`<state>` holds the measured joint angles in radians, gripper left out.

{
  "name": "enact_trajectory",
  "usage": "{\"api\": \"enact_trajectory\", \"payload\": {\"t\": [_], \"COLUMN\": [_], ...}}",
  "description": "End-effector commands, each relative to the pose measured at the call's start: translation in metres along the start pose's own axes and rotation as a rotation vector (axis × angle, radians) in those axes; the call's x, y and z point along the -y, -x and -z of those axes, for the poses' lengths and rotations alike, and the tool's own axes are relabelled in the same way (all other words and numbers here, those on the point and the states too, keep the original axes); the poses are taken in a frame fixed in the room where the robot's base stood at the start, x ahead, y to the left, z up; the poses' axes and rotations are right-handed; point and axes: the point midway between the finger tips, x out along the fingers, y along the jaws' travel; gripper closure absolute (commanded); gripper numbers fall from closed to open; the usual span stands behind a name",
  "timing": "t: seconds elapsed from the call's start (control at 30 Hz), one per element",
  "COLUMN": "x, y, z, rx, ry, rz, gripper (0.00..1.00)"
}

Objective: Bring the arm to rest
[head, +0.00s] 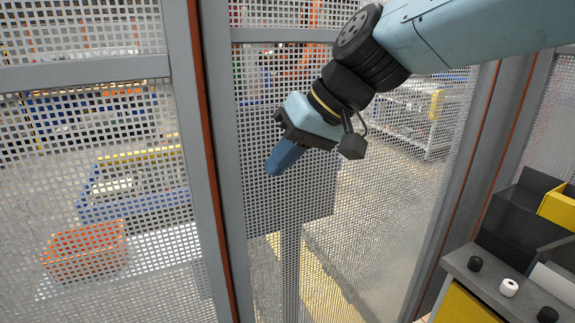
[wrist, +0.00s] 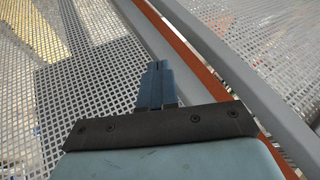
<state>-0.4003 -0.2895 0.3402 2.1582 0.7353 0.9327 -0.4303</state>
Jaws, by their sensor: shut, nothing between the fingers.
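My gripper (head: 277,168) hangs from the end of my arm in the middle of the head view, pointing down and left. Its blue fingers are together with nothing between them. In the wrist view the closed fingers (wrist: 157,70) point up the picture. A perforated metal fence panel (head: 350,230) stands behind the gripper. I cannot tell how far the fingertips are from it.
Grey fence posts (head: 212,130) with orange-brown edges stand left and right of the arm. At lower right is a grey-topped cabinet (head: 480,283) with small black and white knobs, dark bins (head: 515,215) and a yellow bin (head: 560,207). Behind the mesh is an orange crate (head: 85,250).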

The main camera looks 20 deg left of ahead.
Motion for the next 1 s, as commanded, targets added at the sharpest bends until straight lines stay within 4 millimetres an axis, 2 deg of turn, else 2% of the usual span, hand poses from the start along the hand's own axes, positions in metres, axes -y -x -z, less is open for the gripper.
{"api": "enact_trajectory", "payload": {"t": [0.17,0.27,0.33,0.5,0.6,0.7,0.83,0.9,1.0], "x": [-0.012,-0.040,-0.069,-0.141,-0.176,-0.201,-0.220,-0.226,-0.229], "y": [0.008,0.025,0.043,0.097,0.126,0.151,0.173,0.179,0.184], "z": [-0.004,-0.016,-0.031,-0.087,-0.128,-0.169,-0.211,-0.227,-0.239], "rx": [-0.009,-0.028,-0.047,-0.102,-0.134,-0.162,-0.190,-0.199,-0.206], "ry": [-0.016,-0.061,-0.112,-0.270,-0.370,-0.463,-0.555,-0.589,-0.614], "rz": [-0.030,-0.105,-0.183,-0.399,-0.521,-0.626,-0.725,-0.759,-0.787], "gripper": [1.00,1.00,1.00,1.00,1.00,1.00,1.00,1.00,1.00]}}
